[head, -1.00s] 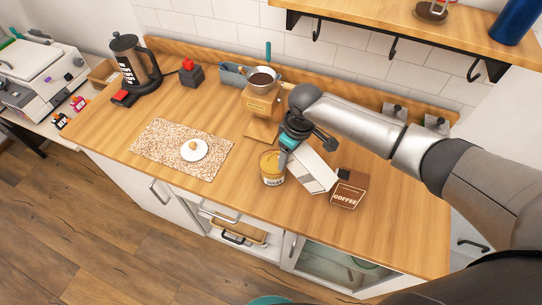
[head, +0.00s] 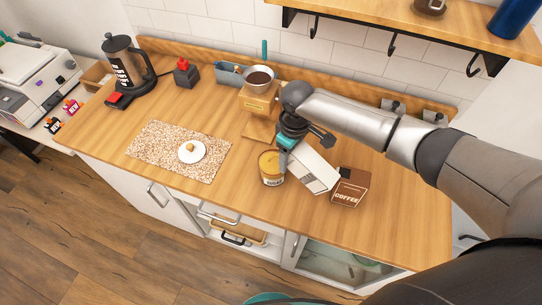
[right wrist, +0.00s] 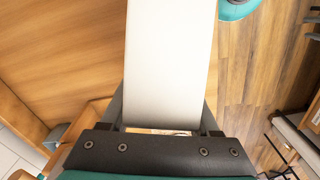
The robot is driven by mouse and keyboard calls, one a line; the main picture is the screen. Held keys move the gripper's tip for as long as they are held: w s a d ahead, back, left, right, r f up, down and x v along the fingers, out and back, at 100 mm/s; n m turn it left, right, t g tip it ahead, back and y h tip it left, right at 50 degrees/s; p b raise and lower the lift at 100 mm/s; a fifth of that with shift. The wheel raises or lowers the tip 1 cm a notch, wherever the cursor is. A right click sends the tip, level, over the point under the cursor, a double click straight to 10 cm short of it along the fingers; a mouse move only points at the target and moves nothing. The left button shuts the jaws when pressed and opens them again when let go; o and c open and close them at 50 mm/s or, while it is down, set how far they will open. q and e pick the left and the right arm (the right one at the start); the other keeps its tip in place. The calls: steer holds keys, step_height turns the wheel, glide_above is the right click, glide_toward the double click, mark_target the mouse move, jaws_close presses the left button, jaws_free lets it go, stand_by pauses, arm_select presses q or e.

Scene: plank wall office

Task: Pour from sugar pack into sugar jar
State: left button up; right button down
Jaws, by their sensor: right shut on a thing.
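The white sugar pack (head: 316,174) is held tilted over the counter, just right of the jar in the head view. My right gripper (head: 287,142) is shut on it. In the right wrist view the pack (right wrist: 168,62) is a plain pale slab between the two fingers. The sugar jar (head: 271,168) is a small round container with a yellowish top and a label, upright on the counter. The gripper is close above and right of it. Whether the pack touches the jar, and any sugar flow, I cannot tell. My left gripper is not in view.
A brown coffee pack (head: 350,188) stands right of the sugar pack. A wooden grinder (head: 259,103) is behind the jar. The counter front is clear.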

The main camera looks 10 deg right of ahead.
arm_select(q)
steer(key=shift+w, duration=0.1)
arm_select(e)
steer(key=shift+d, duration=0.15)
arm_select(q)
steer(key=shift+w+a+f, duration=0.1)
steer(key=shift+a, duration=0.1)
arm_select(e)
steer(key=shift+w+a+f, duration=0.1)
steer(key=shift+a, duration=0.1)
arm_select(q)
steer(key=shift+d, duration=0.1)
arm_select(e)
steer(key=shift+d, duration=0.2)
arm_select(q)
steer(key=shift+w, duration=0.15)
arm_select(e)
steer(key=shift+a, duration=0.2)
steer(key=shift+d, duration=0.1)
